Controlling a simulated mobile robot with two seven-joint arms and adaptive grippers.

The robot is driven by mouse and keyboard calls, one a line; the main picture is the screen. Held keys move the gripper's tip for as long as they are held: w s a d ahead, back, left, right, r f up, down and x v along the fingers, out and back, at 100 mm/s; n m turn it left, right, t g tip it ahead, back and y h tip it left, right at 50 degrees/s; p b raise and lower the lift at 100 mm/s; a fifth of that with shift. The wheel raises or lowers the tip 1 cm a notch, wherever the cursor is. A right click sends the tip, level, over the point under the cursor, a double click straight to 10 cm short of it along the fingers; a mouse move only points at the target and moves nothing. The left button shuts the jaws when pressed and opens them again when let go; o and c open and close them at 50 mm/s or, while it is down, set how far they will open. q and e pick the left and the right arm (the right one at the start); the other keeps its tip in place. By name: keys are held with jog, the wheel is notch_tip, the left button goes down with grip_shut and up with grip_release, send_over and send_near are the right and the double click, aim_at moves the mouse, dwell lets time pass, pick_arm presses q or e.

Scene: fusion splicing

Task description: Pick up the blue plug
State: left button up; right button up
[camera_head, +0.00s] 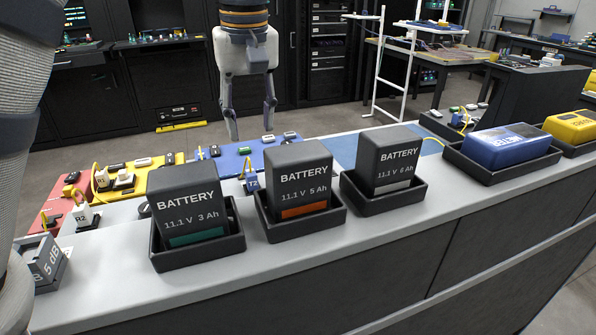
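A small blue plug-like piece (251,183) with a yellow cable stands on the bench, just behind the gap between two batteries. I take it to be the blue plug; its lower part is hard to make out. My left gripper (250,125) hangs from the top of the view with its fingers pointing down. The fingers are apart with nothing between them. It appears above and beyond the blue piece, not touching it. My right gripper is not in view.
Black trays hold the 3 Ah battery (186,192), 5 Ah battery (299,178) and 6 Ah battery (383,161) in front. A blue case (507,147) and yellow case (573,128) stand right.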

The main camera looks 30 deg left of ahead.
aim_at(250, 173)
pick_arm(q)
jog(key=f, duration=0.4)
jog(key=a+f, duration=0.1)
jog(key=f, duration=0.7)
jog(key=shift+w+a, duration=0.25)
jog(key=shift+a, duration=0.1)
jog(key=shift+r, duration=0.1)
grip_shut()
